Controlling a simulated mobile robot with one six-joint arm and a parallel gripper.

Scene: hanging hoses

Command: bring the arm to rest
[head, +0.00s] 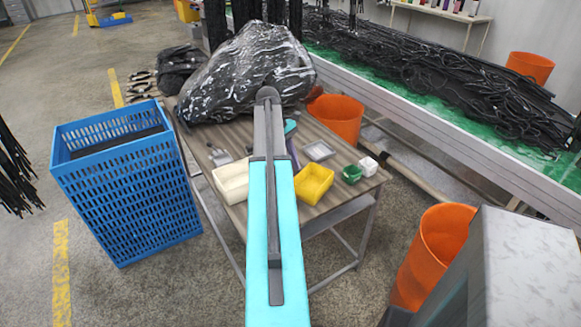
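My arm reaches forward up the middle of the head view, over the small table (335,205). Its light-blue link is near, and a dark grey part ends in a rounded joint in front of the black plastic bag. My gripper's fingers cannot be made out, so whether they hold anything does not show. A small teal and purple piece shows just right of the dark part; I cannot tell what it is. The black bag (225,75) lies at the table's far end.
A white tray (231,182) and yellow tray (314,183) flank my arm. A blue crate (125,185) stands left. Orange bins (336,118) (435,250) stand right, near a green-topped bench (470,125) piled with black hoses (430,75). Black hoses hang at the left edge (14,175) and top.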

